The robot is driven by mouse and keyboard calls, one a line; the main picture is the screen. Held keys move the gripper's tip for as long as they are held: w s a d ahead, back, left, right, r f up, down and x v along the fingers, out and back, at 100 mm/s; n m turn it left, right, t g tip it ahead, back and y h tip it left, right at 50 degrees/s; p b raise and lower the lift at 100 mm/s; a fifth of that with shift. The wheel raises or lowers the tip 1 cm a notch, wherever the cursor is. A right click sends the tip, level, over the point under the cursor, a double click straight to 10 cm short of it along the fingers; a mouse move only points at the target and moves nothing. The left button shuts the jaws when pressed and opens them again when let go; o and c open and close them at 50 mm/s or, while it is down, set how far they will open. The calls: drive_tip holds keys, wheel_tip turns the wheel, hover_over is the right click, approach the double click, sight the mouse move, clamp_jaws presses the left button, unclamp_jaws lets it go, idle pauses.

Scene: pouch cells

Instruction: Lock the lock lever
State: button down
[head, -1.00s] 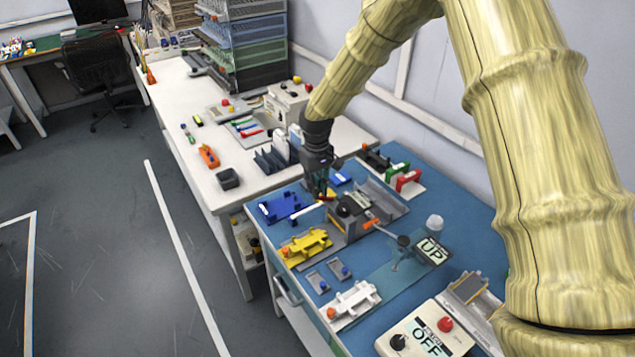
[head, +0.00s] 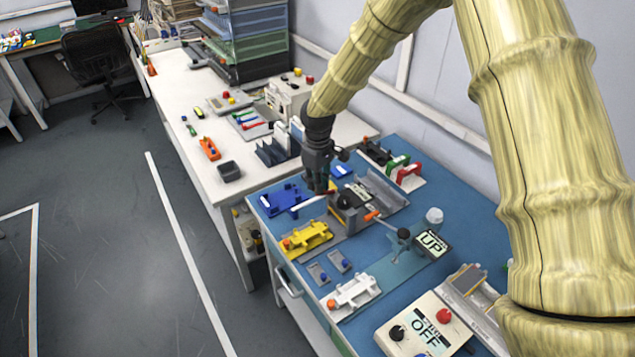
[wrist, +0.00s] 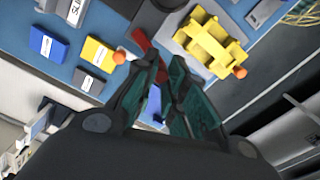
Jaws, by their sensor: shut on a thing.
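A red lever (wrist: 141,41) in the wrist view runs from beside the grey fixture down to my fingertips. My gripper (wrist: 160,72) is shut on this lever, with the dark green finger pads close together around its end. In the head view, my gripper (head: 318,190) points down over the blue bench, between the blue fixture and the grey block. The fingers hide the gripped part of the lever.
A blue fixture (head: 276,204) lies left of my gripper, and a yellow fixture (head: 306,238) lies in front. A grey block (head: 345,217) with a black knob stands close on the right.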

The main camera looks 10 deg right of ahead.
drive_tip(key=c, duration=1.4)
unclamp_jaws()
drive_tip(key=shift+r, duration=0.1)
wheel_tip(320, 180, up, 12)
drive_tip(key=shift+f, duration=0.1)
